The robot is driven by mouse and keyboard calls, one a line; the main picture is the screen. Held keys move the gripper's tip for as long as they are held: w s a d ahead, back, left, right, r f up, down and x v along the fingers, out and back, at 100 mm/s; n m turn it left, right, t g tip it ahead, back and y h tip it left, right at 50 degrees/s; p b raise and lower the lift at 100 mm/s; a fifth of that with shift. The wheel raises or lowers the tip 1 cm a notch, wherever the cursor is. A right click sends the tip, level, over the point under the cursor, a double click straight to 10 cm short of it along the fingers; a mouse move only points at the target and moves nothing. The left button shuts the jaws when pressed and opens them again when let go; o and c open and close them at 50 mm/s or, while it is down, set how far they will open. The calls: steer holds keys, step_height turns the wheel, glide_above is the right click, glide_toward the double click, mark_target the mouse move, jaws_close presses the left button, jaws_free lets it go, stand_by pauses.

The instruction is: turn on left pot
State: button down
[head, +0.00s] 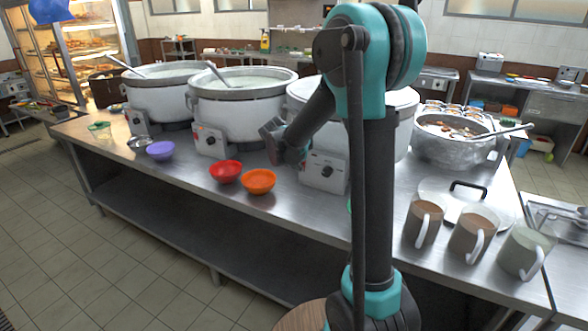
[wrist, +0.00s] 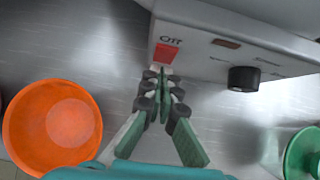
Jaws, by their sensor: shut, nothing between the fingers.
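The left pot (head: 162,98) is a large white stockpot at the far left of a row of three, with a ladle in it. Its control box (head: 139,122) faces the front edge, with a dark knob. The middle pot (head: 238,105) and right pot (head: 312,98) look alike; my arm partly hides the right one. My gripper (head: 272,132) is shut and empty, in front of the gap between the middle and right pots. In the wrist view its fingertips (wrist: 166,78) are just below a red switch (wrist: 165,54) on a control box with a black knob (wrist: 243,79).
Purple (head: 160,150), red (head: 225,171) and orange (head: 259,181) bowls stand along the front edge of the steel counter (head: 190,182). A metal pot (head: 455,145), a lid (head: 440,190) and three mugs (head: 470,235) are at the right.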

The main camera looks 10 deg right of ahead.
steer(key=shift+w+d, duration=0.15)
steer(key=shift+w+d+f, duration=0.1)
steer(key=shift+w+d, duration=0.05)
steer(key=shift+w, duration=0.05)
stand_by(0.3)
steer(key=shift+r, duration=0.8)
steer(key=s+a+f+v, duration=0.1)
steer(key=v, duration=1.2)
steer(key=shift+s+a+f, duration=0.25)
steer(key=shift+s+f, duration=0.1)
steer(key=shift+f, duration=0.05)
